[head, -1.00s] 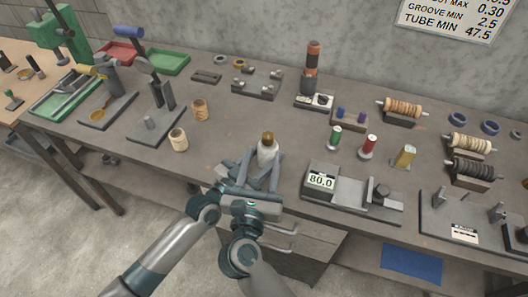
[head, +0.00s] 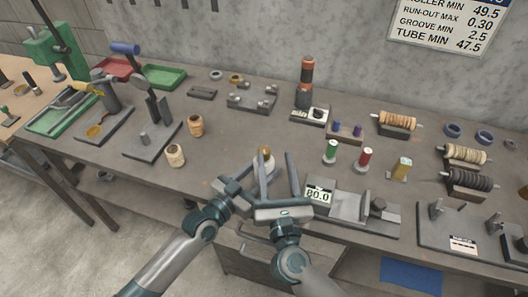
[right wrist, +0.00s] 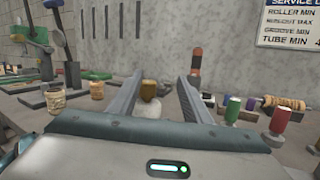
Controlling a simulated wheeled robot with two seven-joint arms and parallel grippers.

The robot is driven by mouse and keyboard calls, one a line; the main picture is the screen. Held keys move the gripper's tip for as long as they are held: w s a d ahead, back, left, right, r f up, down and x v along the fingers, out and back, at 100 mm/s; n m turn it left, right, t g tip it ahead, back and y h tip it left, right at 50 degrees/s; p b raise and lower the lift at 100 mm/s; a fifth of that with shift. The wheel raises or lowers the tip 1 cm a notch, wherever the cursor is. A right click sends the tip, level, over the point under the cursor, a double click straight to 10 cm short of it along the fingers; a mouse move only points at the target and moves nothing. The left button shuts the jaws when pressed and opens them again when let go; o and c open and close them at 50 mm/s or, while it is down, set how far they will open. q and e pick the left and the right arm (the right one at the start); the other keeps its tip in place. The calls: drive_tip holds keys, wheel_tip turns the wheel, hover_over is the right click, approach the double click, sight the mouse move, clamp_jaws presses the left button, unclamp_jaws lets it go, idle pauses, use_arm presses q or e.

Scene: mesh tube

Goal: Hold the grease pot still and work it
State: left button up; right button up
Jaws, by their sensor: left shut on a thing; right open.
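The grease pot is a small pale pot with a brown-gold cap (head: 264,153), near the front edge of the bench; the grippers largely hide its body in the head view. My left gripper (head: 247,172) comes in from the left and is shut on the pot low down; its fingertips are partly hidden. My right gripper (head: 277,157) is open, its two fingers pointing forward over the bench, with the pot beside its left finger. In the right wrist view the cap (right wrist: 149,88) and white body (right wrist: 147,107) show between the open fingers, nearer the left one.
A scale reading 80.0 (head: 319,195) stands close to the right of my right gripper. Two tan pots (head: 175,155) (head: 196,125) stand to the left.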

drive_tip(key=d+n+y, duration=0.2)
drive_tip(key=n+y, duration=0.1)
drive_tip(key=y, duration=0.2)
drive_tip(key=n+g+y, duration=0.7)
drive_tip(key=g, duration=0.2)
approach(269, 155)
drive_tip(key=shift+s+d+f, duration=0.1)
drive_tip(key=shift+s+f, duration=0.05)
drive_tip(key=shift+s, duration=0.05)
drive_tip(key=shift+w, duration=0.1)
drive_tip(key=shift+x, duration=5.95)
drive_tip(key=c, duration=1)
